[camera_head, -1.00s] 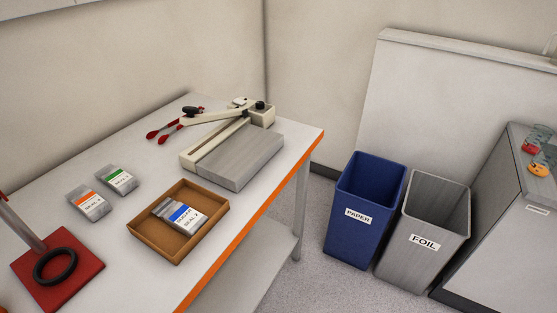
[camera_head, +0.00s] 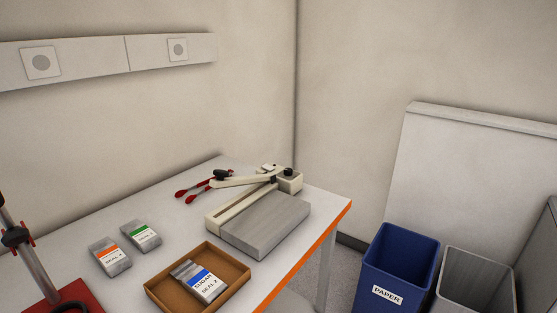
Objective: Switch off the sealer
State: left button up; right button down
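The sealer (camera_head: 262,222) stands near the far right corner of the white table. It has a grey flat bed and a cream arm (camera_head: 240,181) with a dark handle at its left end. A cream block with a dark knob (camera_head: 288,172) sits at its back right. A small white part lies beside the knob; I cannot tell whether it is a switch or whether the sealer is on. Neither of my grippers shows in this view.
A brown tray (camera_head: 157,289) holds a blue-labelled pouch (camera_head: 200,281). Orange-labelled (camera_head: 110,257) and green-labelled (camera_head: 141,235) pouches lie left. Red-handled pliers (camera_head: 196,189) lie behind the sealer. A red stand (camera_head: 75,300) is front left. Blue (camera_head: 395,265) and grey (camera_head: 475,280) bins stand right. Wall sockets (camera_head: 41,63) are upper left.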

aim_at(267, 167)
jog(key=z, duration=1.55)
jog(key=i, duration=2.2)
jog(key=u, duration=3.75)
